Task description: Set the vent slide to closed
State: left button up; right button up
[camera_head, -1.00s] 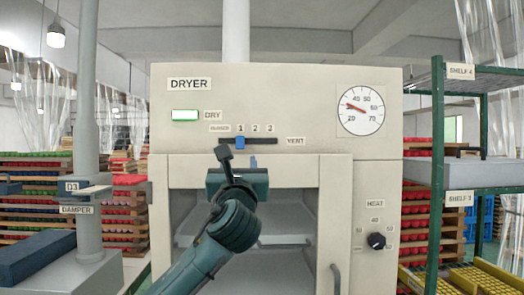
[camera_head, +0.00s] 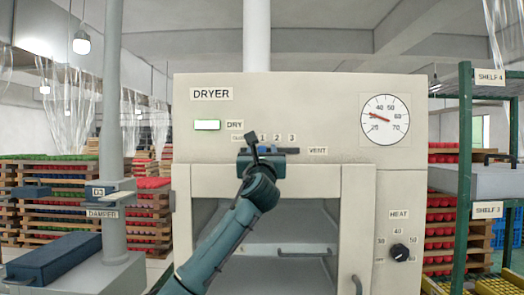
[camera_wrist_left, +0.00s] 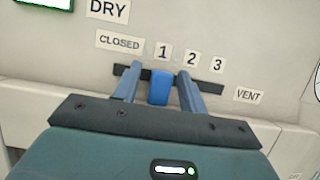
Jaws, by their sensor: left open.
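The vent slide is a blue knob (camera_wrist_left: 160,87) in a dark horizontal slot (camera_wrist_left: 210,88) on the dryer front. In the left wrist view it sits below the label 1 (camera_wrist_left: 163,53), to the right of the CLOSED label (camera_wrist_left: 120,42). My left gripper (camera_wrist_left: 158,88) is open, with one finger on each side of the knob and a small gap showing on both sides.
The dryer (camera_head: 335,110) has a lit DRY lamp (camera_head: 207,125), a dial (camera_head: 385,120) and a HEAT knob (camera_head: 400,252). Below the slot is an open-fronted chamber with a handle (camera_head: 305,251). A damper post (camera_head: 113,150) stands left, a green shelf rack (camera_head: 464,180) right.

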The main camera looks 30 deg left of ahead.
pick_arm(q)
jog(key=shift+c, duration=0.5)
grip_shut()
